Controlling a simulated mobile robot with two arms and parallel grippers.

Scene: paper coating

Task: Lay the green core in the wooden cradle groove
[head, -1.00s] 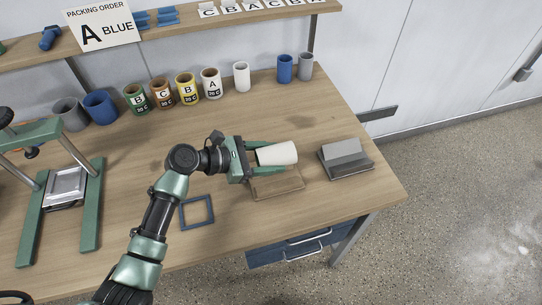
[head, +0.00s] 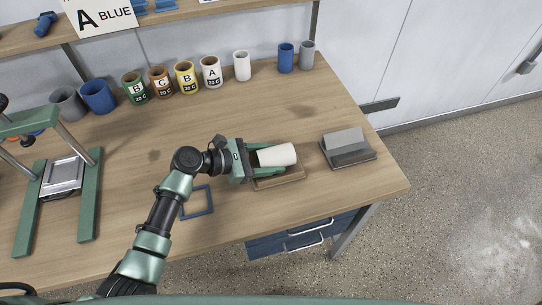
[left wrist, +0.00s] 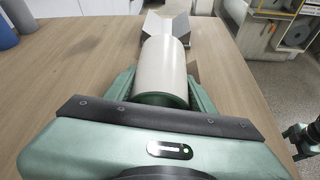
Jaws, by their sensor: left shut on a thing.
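My left gripper (head: 270,158) is shut on a pale cylindrical core (head: 277,155). The core lies sideways between the fingers, its far end pointing right. In the left wrist view the core (left wrist: 163,67) has a cream outside and a green ring at the end near the palm. The wooden cradle (head: 292,180) is a low brown block directly below the gripper and core, partly hidden by them. I cannot tell whether the core touches the groove.
A grey block on a dark base (head: 347,150) stands to the right of the cradle. A blue square frame (head: 197,202) lies to the left. Coloured cups (head: 186,78) line the back. A green press (head: 60,180) stands at far left. The table's front edge is close below the cradle.

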